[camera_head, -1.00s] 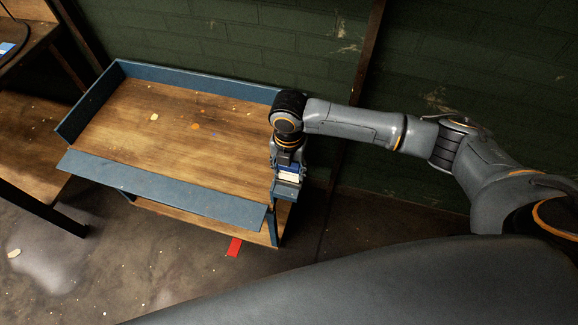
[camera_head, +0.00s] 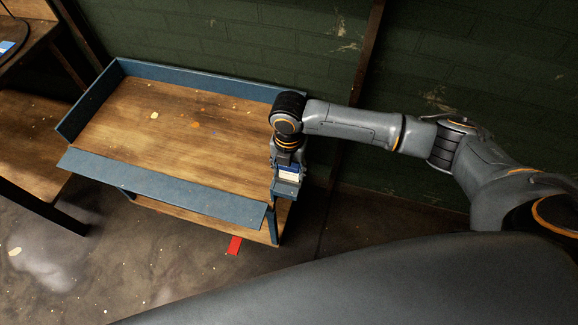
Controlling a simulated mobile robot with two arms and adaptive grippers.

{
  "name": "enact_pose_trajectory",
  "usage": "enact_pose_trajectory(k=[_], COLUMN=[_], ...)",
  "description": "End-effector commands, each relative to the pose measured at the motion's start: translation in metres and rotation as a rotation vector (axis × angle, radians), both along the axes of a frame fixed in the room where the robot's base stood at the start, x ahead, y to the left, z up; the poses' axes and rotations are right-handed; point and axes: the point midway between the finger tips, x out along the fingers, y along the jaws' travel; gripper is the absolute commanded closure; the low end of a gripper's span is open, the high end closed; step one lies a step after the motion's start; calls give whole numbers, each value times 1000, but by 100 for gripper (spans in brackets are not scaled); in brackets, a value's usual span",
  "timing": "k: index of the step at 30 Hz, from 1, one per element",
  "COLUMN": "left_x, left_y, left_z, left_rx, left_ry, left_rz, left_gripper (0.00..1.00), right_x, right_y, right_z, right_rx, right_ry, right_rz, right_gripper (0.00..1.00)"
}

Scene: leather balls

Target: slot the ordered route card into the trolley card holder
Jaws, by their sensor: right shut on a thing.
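The trolley (camera_head: 165,192) has a wooden top deck with blue raised edges. Its card holder (camera_head: 286,190) is a small blue-grey piece at the trolley's right end. A white card with a blue band (camera_head: 289,174) stands at the holder, its lower part hidden by the holder's front. My right gripper (camera_head: 288,163) reaches down from above and is shut on the card's top. I cannot tell how deep the card sits in the holder. My left gripper is out of view.
A red card-like piece (camera_head: 235,245) lies on the floor by the trolley's front right leg. A wooden shelf unit (camera_head: 30,150) stands at the left. A green brick wall (camera_head: 210,35) runs behind. The trolley's deck is bare apart from specks.

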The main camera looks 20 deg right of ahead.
Motion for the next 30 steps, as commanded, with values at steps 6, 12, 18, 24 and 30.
enact_pose_trajectory(k=[6, 12, 18, 24, 30], left_x=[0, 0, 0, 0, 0], left_y=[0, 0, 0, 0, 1], left_z=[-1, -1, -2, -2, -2], left_rx=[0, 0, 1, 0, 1], left_ry=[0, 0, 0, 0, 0], left_rz=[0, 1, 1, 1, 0], left_gripper=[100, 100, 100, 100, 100], right_x=[0, 0, 0, 0, 0], right_y=[0, 0, 0, 0, 0], right_z=[-3, -7, -11, -10, -10], right_rx=[0, 0, 0, 0, 0], right_ry=[0, 1, 1, 0, 0], right_rz=[0, 0, 0, 0, 0], right_gripper=[75, 75, 75, 22, 22])
